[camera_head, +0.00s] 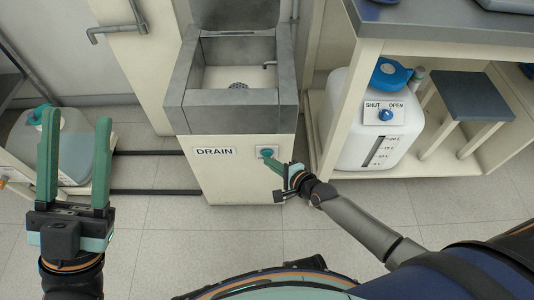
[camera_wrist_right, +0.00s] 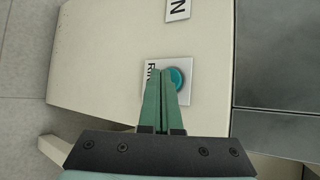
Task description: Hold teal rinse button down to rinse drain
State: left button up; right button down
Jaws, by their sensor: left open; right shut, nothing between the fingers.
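The teal rinse button (camera_head: 267,153) sits on a small white plate on the front of the cream drain cabinet (camera_head: 238,181), right of the DRAIN label (camera_head: 214,151). My right gripper (camera_head: 276,163) is shut and empty, its tips at or very near the button. In the right wrist view the button (camera_wrist_right: 177,78) shows just beside the tips of the shut fingers (camera_wrist_right: 163,74). I cannot tell whether they touch or press it. The drain basin (camera_head: 238,76) is grey with a drain grate (camera_head: 238,86) at its bottom. My left gripper (camera_head: 76,150) is open and empty at the left.
A white jug with a blue cap (camera_head: 357,135) stands on the right shelf, near a SHUT/OPEN plate (camera_head: 384,112). A grey-topped stool (camera_head: 473,98) stands beside it. Another teal-capped container (camera_head: 28,145) is at the left. The floor in front of the cabinet is clear.

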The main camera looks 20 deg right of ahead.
jog(key=shift+w+d, duration=0.15)
jog(key=shift+w, duration=0.25)
dwell(4.5)
jog(key=shift+s, duration=0.1)
jog(key=shift+s+a+p, duration=0.3)
jog(key=shift+s, duration=0.45)
jog(key=s, duration=0.1)
jog(key=s+a+p, duration=0.1)
jog(key=s, duration=0.1)
jog(key=s+p, duration=0.1)
jog(key=s, duration=0.1)
jog(key=shift+a+f, duration=0.1)
jog(key=shift+a, duration=0.15)
